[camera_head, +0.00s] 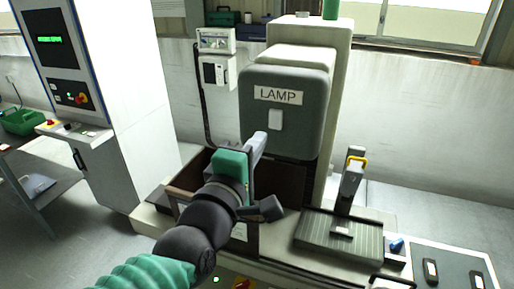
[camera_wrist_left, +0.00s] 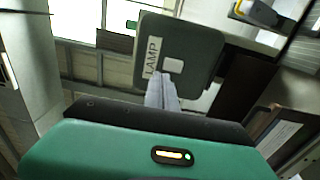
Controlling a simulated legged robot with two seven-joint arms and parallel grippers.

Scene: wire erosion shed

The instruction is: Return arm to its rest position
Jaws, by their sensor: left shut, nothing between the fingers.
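My left arm comes in from the lower left in the head view, with a teal sleeve and black joints. My left gripper (camera_head: 259,141) is shut and empty, its grey fingers pointing up at the machine head. In the left wrist view the shut fingers (camera_wrist_left: 162,90) point at the lamp housing. The dark grey lamp housing (camera_head: 297,118) carries a LAMP label and a pale switch (camera_head: 275,120). The switch also shows in the left wrist view (camera_wrist_left: 174,66), just beyond the fingertips. I cannot tell whether the fingers touch the housing. My right gripper is not in view.
A white control cabinet (camera_head: 146,95) stands at the left. A dark open tank (camera_head: 282,185) lies under the housing. A ribbed table (camera_head: 340,241) with a yellow-handled grey post (camera_head: 350,180) stands to the right. A green bin (camera_head: 22,122) sits on the left bench.

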